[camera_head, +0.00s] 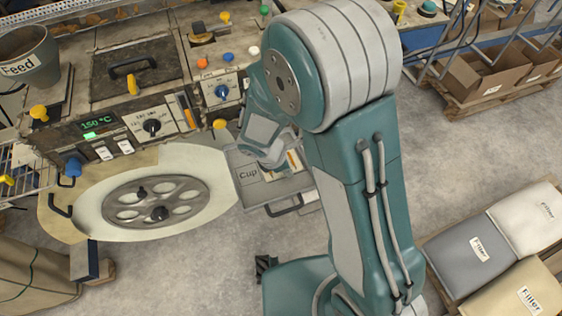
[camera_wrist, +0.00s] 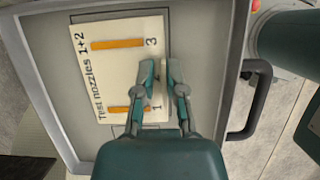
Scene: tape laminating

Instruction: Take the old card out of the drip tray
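The old card lies flat in the drip tray in the wrist view; this white card (camera_wrist: 80,60) reads "Test nozzles 1+2" and bears two orange strips marked 3 and 1. The grey drip tray (camera_wrist: 205,30) has a raised rim and a dark handle (camera_wrist: 250,100) on its right side. The tray (camera_head: 250,197) also shows in the head view, with a "Cup" label. My gripper (camera_wrist: 162,68) is over the card's right edge, with its two fingers apart, one over the card and one over the bare tray. Whether the tips touch is unclear. My arm partly hides the card in the head view.
The machine's control panel (camera_head: 150,125) with knobs and buttons stands behind the tray. A round pale plate with a spoked wheel (camera_head: 157,201) is at its left. Grey floor (camera_head: 190,285) in front is clear.

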